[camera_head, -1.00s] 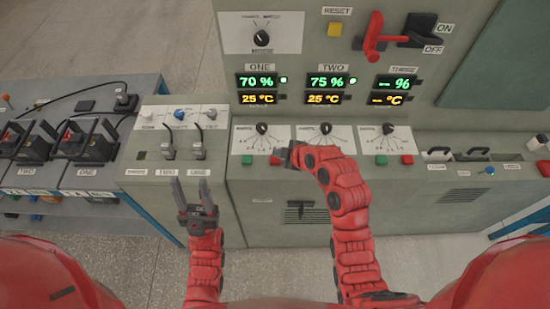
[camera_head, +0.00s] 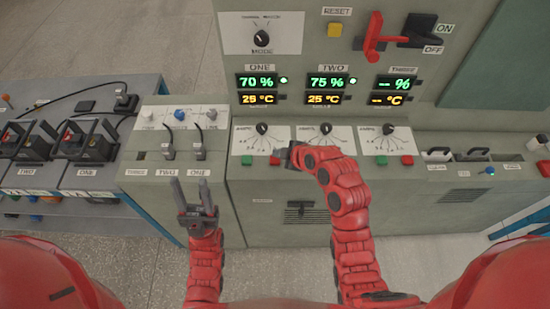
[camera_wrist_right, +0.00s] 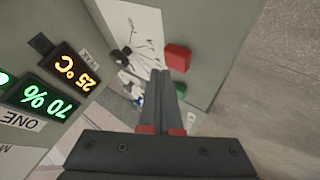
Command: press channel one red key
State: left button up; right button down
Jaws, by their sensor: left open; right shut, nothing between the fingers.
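The channel one red key (camera_head: 274,161) is partly beside my right gripper's tip in the head view, at the lower right of the channel one dial panel (camera_head: 245,136). In the right wrist view the red key (camera_wrist_right: 178,57) shows close to the fingertips, just to their right. A green key (camera_wrist_right: 181,89) is partly behind the fingers there. My right gripper (camera_head: 282,156) is shut and empty at the panel; its closed fingers (camera_wrist_right: 161,74) also show in the right wrist view. I cannot tell whether they touch the red key. My left gripper (camera_head: 191,184) is open and empty, in front of the lower left cabinet.
The channel one display (camera_head: 257,81) reads 70 % and 25 °C, with a green lamp. Similar dial panels for two and three (camera_head: 388,140) lie to the right. A side cabinet with plugs (camera_head: 168,150) and a battery shelf (camera_head: 70,178) stand at left.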

aim_at(278, 161)
jog(key=shift+f, duration=0.1)
dwell(0.5)
jog(key=shift+f+b, duration=0.35)
jog(key=shift+b, duration=0.5)
jog(key=shift+f+b, duration=0.45)
jog(key=shift+b, duration=0.2)
dwell(0.3)
dwell(0.4)
jog(key=shift+r, duration=0.8)
jog(key=shift+r, duration=2.6)
